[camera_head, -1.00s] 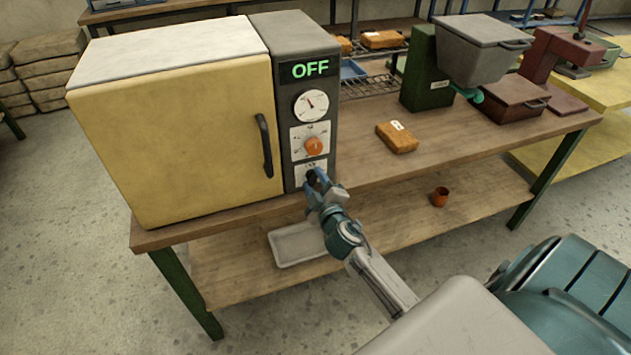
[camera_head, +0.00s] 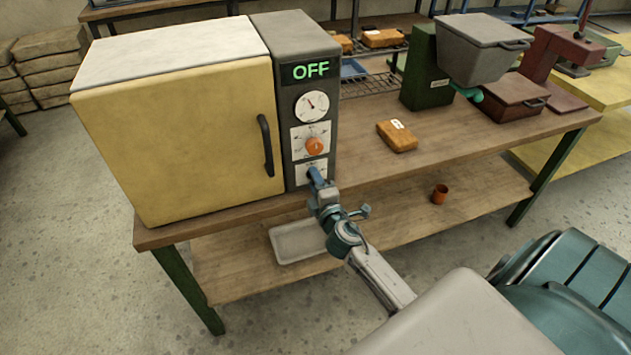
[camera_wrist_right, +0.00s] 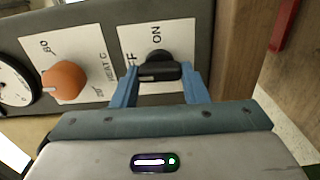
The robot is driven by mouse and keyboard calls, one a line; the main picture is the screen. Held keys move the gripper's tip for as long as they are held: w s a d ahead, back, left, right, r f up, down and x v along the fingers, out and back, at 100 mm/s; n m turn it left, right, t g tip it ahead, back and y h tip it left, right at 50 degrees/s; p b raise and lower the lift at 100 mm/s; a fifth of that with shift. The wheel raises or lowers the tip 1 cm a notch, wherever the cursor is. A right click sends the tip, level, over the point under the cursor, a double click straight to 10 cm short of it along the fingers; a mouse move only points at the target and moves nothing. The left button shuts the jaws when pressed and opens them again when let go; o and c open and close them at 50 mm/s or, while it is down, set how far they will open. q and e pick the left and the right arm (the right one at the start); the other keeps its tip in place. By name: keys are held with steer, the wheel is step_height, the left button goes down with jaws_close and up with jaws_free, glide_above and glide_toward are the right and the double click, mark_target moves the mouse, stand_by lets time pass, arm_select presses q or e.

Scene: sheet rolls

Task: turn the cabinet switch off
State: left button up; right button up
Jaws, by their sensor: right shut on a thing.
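The cabinet (camera_head: 180,120) is a cream-yellow box with a dark grey control panel on its right side. Its green display (camera_head: 310,70) reads OFF. The black switch knob (camera_wrist_right: 158,68) sits on a white plate marked ON, with a second, partly covered label ending in F. My right gripper (camera_head: 315,178) is at this plate, low on the panel; in the right wrist view its blue fingers (camera_wrist_right: 160,76) are closed on either side of the knob. In the head view the gripper hides the knob. My left gripper is in neither view.
An orange heat knob (camera_head: 314,146) and a round gauge (camera_head: 312,106) are above the switch. The black door handle (camera_head: 265,145) is just left of the panel. An orange packet (camera_head: 397,136) lies on the workbench (camera_head: 365,170). A tray (camera_head: 298,241) is on the lower shelf.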

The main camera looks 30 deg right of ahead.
stand_by(0.4)
steer(key=o, duration=1)
steer(key=b+v, duration=0.3)
steer(key=v, duration=0.7)
steer(key=shift+s+a, duration=0.25)
steer(key=shift+s, duration=0.1)
